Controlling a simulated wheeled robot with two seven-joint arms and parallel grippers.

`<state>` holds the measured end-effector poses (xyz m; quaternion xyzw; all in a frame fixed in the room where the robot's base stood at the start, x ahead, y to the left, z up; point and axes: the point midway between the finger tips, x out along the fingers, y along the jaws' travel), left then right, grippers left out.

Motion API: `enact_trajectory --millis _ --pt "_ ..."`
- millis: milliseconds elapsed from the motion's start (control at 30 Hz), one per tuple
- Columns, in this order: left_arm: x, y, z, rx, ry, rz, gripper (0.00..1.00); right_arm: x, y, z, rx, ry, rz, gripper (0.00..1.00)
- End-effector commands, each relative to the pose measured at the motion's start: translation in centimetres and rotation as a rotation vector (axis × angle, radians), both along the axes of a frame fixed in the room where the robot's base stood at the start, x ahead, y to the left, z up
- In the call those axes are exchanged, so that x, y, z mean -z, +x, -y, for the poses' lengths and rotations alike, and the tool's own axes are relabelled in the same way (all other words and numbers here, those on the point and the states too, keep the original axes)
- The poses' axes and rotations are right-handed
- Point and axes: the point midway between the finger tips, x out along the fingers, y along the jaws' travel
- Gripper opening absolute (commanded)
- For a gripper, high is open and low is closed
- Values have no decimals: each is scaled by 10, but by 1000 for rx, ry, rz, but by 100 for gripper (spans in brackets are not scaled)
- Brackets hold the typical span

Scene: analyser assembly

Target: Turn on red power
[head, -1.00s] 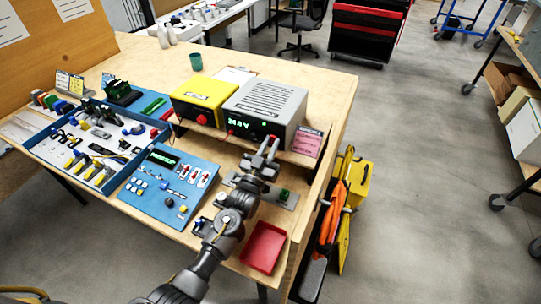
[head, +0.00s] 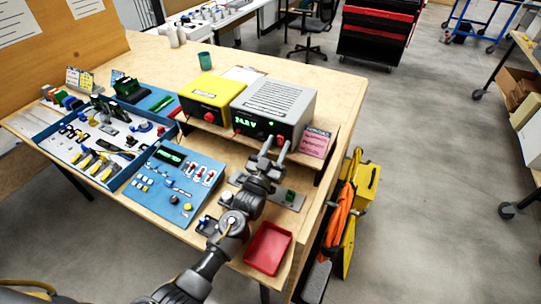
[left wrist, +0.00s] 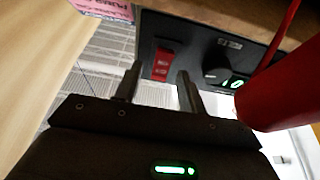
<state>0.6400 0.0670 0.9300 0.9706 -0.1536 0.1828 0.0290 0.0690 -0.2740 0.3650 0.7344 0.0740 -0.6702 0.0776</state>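The grey power supply (head: 275,95) with a lit green display stands on the raised shelf of the bench. In the left wrist view its dark front panel carries a red rocker switch (left wrist: 162,65), with a dark knob (left wrist: 213,74) beside it. My left gripper (head: 275,141) is in front of the lower right of the supply. Its fingers are apart and empty. In the left wrist view the gripper (left wrist: 159,78) has the red switch between and just beyond its fingertips; I cannot tell whether they touch it. My right gripper is not in view.
A yellow unit (head: 210,92) stands left of the supply. A blue panel (head: 172,185) and a red tray (head: 267,249) lie in front. A large red cylinder (left wrist: 280,80) is close on the right in the wrist view.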

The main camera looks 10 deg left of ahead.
Motion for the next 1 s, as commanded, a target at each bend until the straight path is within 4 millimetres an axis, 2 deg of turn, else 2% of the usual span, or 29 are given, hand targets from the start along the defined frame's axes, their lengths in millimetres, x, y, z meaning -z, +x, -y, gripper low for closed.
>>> enact_trajectory --millis 167,300,600,800,1000 --pt "8 -24 -7 0 2 -5 40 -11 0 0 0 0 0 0" --pt "4 -56 -18 1 2 -5 40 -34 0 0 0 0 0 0" --pt "7 -116 -37 1 2 -4 40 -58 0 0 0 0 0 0" --pt "9 -135 -43 1 1 -2 40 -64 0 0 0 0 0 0" --pt "9 -138 -44 1 0 0 40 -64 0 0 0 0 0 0"
